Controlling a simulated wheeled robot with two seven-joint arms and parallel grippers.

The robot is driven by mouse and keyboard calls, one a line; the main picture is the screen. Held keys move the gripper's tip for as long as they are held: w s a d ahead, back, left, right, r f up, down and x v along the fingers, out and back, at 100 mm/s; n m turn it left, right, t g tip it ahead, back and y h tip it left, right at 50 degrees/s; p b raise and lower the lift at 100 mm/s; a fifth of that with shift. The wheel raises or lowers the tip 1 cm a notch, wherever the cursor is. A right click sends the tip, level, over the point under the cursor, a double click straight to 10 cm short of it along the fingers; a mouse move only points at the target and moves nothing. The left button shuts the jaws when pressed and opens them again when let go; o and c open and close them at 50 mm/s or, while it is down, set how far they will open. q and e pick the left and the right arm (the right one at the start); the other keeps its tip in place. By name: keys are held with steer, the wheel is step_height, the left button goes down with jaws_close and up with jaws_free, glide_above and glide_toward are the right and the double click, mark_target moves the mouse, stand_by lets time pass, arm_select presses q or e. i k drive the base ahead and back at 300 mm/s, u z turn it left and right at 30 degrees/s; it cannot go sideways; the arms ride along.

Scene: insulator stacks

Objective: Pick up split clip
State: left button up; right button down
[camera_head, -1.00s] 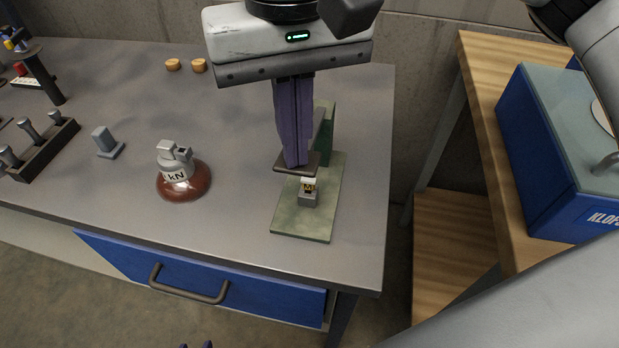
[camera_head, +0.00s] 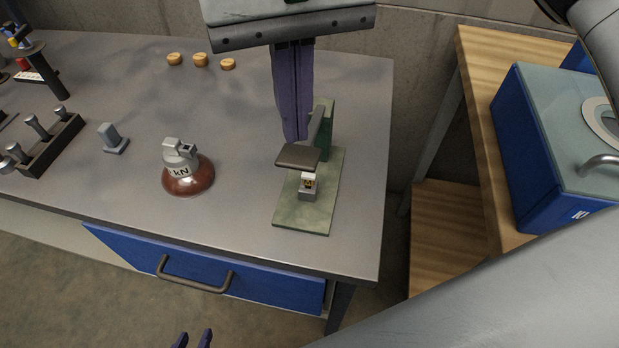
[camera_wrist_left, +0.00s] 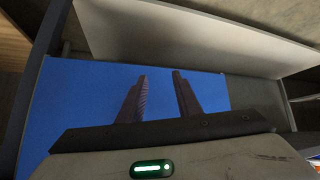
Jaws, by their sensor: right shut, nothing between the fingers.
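I cannot say for sure which small part is the split clip. My right gripper (camera_head: 296,138) is shut and empty, its purple fingers pointing down just above the dark paddle (camera_head: 298,157) of a green stand (camera_head: 303,218). A small grey block with a yellow-and-black label (camera_head: 308,188) sits on the stand, partly under the paddle. My left gripper (camera_head: 192,340) shows only its fingertips at the bottom edge. In the left wrist view its two fingers (camera_wrist_left: 160,78) are apart and empty, before a blue panel (camera_wrist_left: 75,100).
On the grey bench (camera_head: 235,120) stand a brown insulator with a metal cap (camera_head: 188,178), a small grey upright part (camera_head: 112,139) and a dark rack of pegs (camera_head: 45,147). Several tan discs (camera_head: 200,60) lie at the back. A blue case (camera_head: 540,150) is at right. A drawer handle (camera_head: 195,280) sticks out in front.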

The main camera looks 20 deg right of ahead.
mark_target(308, 179)
steer(key=k, duration=1)
